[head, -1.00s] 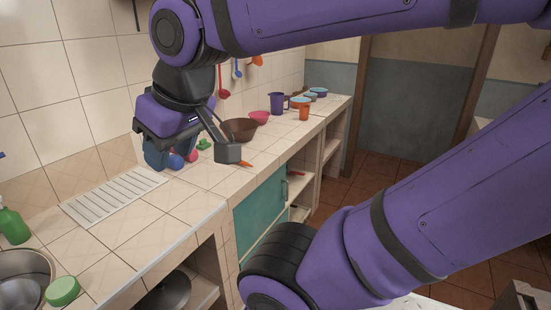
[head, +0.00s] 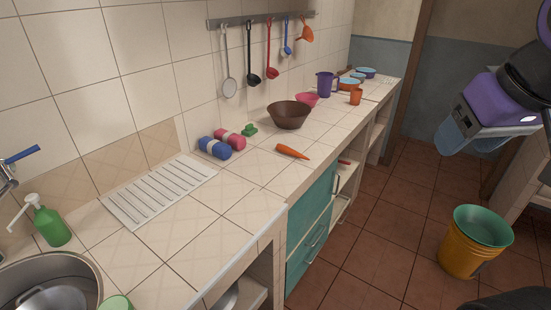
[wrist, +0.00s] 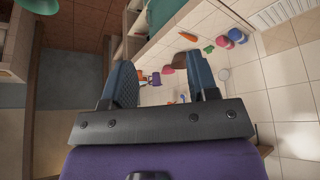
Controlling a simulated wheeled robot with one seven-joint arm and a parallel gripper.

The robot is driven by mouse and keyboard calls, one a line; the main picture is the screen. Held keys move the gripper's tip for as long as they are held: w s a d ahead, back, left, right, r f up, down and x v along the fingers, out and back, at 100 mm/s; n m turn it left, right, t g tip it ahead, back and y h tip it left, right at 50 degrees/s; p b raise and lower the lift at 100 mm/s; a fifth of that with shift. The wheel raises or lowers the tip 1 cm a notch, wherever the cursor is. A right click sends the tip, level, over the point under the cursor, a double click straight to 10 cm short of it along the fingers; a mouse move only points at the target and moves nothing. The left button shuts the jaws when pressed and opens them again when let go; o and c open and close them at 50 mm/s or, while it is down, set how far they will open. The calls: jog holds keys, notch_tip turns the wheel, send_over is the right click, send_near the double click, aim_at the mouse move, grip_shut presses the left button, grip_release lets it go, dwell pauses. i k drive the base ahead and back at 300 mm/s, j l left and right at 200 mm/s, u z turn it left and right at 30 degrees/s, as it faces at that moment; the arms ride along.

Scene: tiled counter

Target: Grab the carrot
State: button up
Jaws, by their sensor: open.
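The orange carrot (head: 293,152) lies on the tiled counter (head: 235,198), near its front edge and in front of the brown bowl (head: 288,115). It also shows small in the wrist view (wrist: 188,37), beyond my fingers. My gripper (wrist: 160,72) is open and empty, with its two blue fingers wide apart. In the head view my gripper (head: 456,140) hangs at the far right, over the floor and well away from the carrot. Its fingers are partly hidden there by the wrist body.
Blue and pink rolls (head: 215,148) and a green item (head: 249,129) lie left of the bowl. A pink bowl (head: 307,99), purple jug (head: 326,85) and orange cup (head: 356,97) stand farther back. A yellow bucket (head: 473,243) stands on the floor.

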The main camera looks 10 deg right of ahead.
aim_at(281, 148)
jog(key=i+j, duration=0.35)
jog(key=k, duration=0.4)
jog(key=i+l, duration=0.2)
jog(key=l, duration=0.2)
jog(key=i+l+u, duration=0.1)
jog(key=l, duration=0.25)
jog(key=i+l, duration=0.25)
jog(key=l, duration=0.15)
jog(key=i+l+u, duration=0.1)
jog(key=l, duration=0.3)
jog(key=i+l+u, duration=0.1)
jog(key=i, duration=0.4)
jog(key=i+l+u, duration=0.15)
jog(key=i+l, duration=0.25)
jog(key=i, duration=0.05)
